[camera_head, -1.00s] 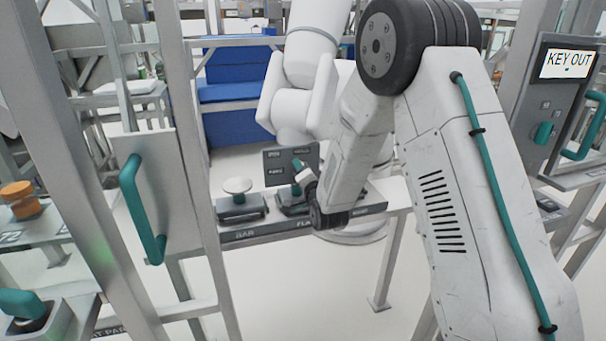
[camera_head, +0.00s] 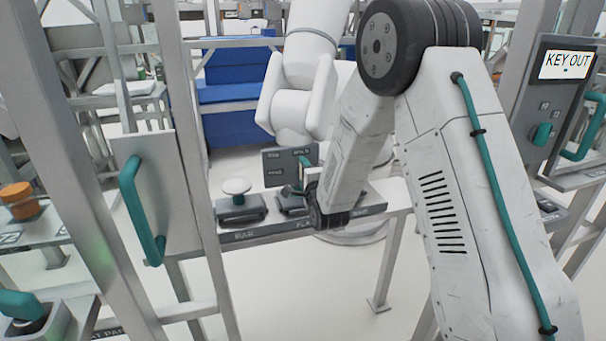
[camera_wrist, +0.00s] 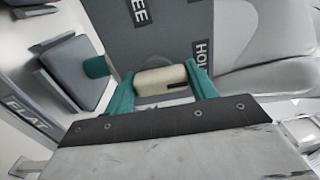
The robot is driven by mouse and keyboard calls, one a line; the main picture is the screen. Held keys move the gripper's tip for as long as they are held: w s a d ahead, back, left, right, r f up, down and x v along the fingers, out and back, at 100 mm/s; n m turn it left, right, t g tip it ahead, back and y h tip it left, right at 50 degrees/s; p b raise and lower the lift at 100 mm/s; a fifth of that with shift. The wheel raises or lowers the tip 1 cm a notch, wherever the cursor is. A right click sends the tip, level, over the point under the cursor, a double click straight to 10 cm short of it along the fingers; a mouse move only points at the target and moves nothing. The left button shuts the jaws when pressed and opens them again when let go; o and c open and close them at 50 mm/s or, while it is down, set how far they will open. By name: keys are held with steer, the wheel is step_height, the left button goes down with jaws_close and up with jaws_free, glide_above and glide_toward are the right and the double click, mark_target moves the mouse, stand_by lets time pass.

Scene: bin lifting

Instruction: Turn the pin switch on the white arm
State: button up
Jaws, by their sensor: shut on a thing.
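The pin switch is a cream, short cylindrical knob (camera_wrist: 160,83) with a dark slot, in front of a dark panel in the wrist view. My gripper (camera_wrist: 160,72) is shut on it, with one teal finger at each end. The panel (camera_head: 277,165) carries labels, one ending in "EE" and one starting "HOL". In the head view my gripper (camera_head: 306,177) is at the panel's right side, and the knob is hidden there. The white arm (camera_head: 292,90) stands behind the panel. Which way the switch points is unclear.
A stand labelled "BAR" holds a white-topped knob (camera_head: 236,187) left of my gripper. The "FLAT" stand has a dark pad (camera_wrist: 75,72) with a teal post close by. A frame with a teal handle (camera_head: 140,212) rises at left. A screen (camera_head: 566,65) reads "KEY OUT".

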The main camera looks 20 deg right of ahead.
stand_by(0.3)
steer(key=o, duration=1)
steer(key=shift+s, duration=3.9)
